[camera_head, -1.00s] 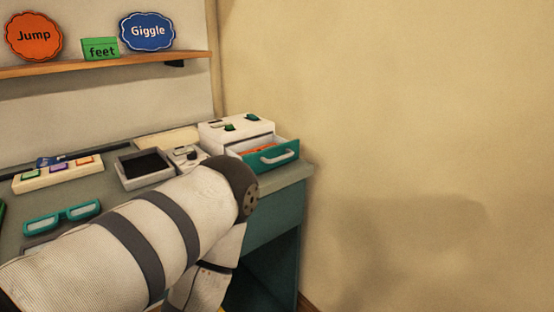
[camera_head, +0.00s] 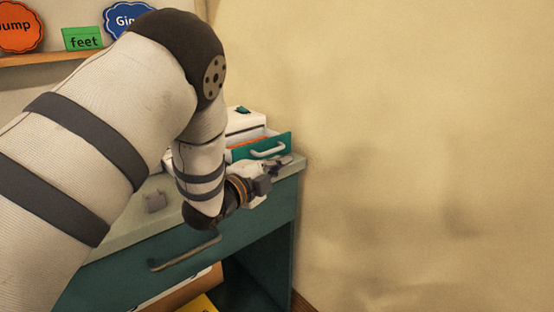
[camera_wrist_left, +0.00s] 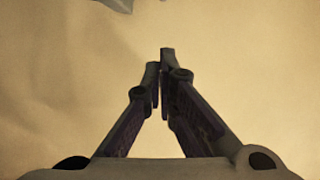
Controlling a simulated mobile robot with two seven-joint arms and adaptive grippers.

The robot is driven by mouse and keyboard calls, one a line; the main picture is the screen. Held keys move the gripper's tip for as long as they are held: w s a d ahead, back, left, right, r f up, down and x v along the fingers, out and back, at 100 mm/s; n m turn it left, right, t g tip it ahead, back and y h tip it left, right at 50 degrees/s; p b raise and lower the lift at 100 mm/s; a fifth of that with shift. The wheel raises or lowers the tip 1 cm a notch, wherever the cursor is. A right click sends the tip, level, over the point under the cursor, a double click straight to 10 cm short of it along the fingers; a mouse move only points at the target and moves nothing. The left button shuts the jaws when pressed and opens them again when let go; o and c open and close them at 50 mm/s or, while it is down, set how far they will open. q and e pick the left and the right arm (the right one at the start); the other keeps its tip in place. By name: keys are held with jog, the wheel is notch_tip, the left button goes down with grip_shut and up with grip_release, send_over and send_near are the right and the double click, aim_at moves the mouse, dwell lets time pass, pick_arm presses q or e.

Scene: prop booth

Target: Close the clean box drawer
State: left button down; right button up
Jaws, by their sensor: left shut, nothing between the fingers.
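The white box (camera_head: 240,122) stands at the back right of the desk, partly hidden by my left arm. Its drawer, with a teal front (camera_head: 282,139) and a white handle (camera_head: 268,152), is pulled open, and something orange shows inside. My left gripper (camera_head: 289,160) is just in front of and below the drawer front, near the handle; I cannot tell whether it touches. In the left wrist view the left gripper (camera_wrist_left: 160,72) has its fingers together with nothing between them. A pale piece at the top edge there is too cropped to name. My right gripper is not seen.
The desk (camera_head: 135,225) has a lower drawer handle (camera_head: 185,250) on its front. A small grey object (camera_head: 155,201) lies on the desktop. A shelf (camera_head: 35,58) with signs is at the upper left. Bare wall (camera_head: 420,130) fills the right.

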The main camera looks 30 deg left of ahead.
aim_at(262, 154)
pick_arm(q)
jog(key=shift+w+a+f+b, duration=0.1)
jog(key=shift+w+a+f, duration=0.05)
jog(key=shift+w+a, duration=0.5)
jog(key=shift+w+a+f+b, duration=0.15)
jog(key=shift+w+a, duration=0.3)
jog(key=shift+w, duration=0.45)
jog(key=shift+w+a+f+b, duration=0.1)
jog(key=shift+w+a+f, duration=0.1)
jog(key=shift+w+a, duration=0.45)
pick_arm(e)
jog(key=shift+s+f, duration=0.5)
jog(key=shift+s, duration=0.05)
pick_arm(q)
jog(key=shift+w+d, duration=0.1)
jog(key=shift+w+a+f, duration=0.1)
jog(key=shift+w+a, duration=0.15)
jog(key=shift+a, duration=0.35)
jog(key=shift+w+a+r, duration=0.1)
jog(key=shift+w+a, duration=0.15)
jog(key=shift+a, duration=0.4)
jog(key=shift+w+a+f, duration=0.1)
jog(key=shift+w+a, duration=0.15)
jog(key=shift+a, duration=0.35)
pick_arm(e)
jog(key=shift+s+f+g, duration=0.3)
pick_arm(q)
jog(key=shift+d, duration=0.1)
